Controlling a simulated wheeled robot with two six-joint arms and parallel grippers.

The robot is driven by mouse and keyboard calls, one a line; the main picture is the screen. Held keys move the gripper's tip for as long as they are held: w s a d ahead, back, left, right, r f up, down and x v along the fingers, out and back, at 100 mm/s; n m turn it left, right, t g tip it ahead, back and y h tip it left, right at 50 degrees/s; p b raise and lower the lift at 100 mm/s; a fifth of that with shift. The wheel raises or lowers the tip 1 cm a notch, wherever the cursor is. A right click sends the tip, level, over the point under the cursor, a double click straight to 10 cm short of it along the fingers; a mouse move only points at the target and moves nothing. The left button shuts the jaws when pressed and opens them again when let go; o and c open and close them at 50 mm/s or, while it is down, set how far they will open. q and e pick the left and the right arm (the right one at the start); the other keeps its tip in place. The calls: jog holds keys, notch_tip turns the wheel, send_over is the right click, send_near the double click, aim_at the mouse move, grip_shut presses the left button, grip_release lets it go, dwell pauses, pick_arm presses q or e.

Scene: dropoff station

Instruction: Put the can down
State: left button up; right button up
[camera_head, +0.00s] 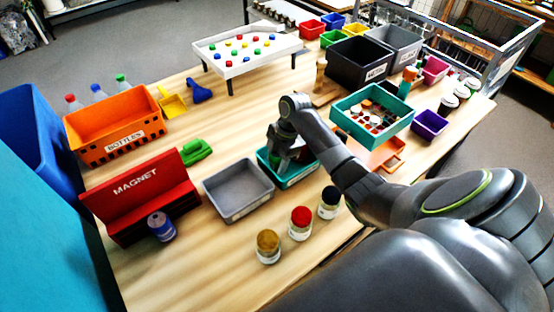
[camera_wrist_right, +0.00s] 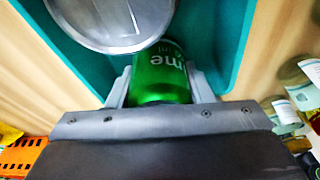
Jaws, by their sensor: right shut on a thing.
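My right gripper (camera_head: 284,148) reaches down over the teal tray (camera_head: 304,178) in the head view. In the right wrist view, its fingers (camera_wrist_right: 163,88) are shut on a green can (camera_wrist_right: 162,75) with white lettering. The can is within the outline of the teal tray (camera_wrist_right: 222,25); I cannot tell whether it touches the tray floor. A round silver metal top (camera_wrist_right: 112,18) shows beside the green can, and I cannot tell whether it belongs to the same can. My left gripper is not in view.
A grey tray (camera_head: 240,212) stands left of the teal tray. Several lidded jars, one with a red lid (camera_head: 300,217), stand in front. A red magnet stand (camera_head: 135,192) and a blue can (camera_head: 161,228) are at the left. A teal crate (camera_head: 348,125) stands to the right.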

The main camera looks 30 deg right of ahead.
jog(key=shift+f, duration=0.2)
jog(key=o, duration=0.9)
jog(key=shift+o, duration=0.2)
jog(key=shift+r, duration=0.2)
jog(key=shift+r, duration=0.35)
jog(key=b+v, duration=0.1)
jog(key=v, duration=1)
jog(key=shift+w, duration=0.1)
jog(key=shift+d+r, duration=0.1)
jog(key=shift+r, duration=0.35)
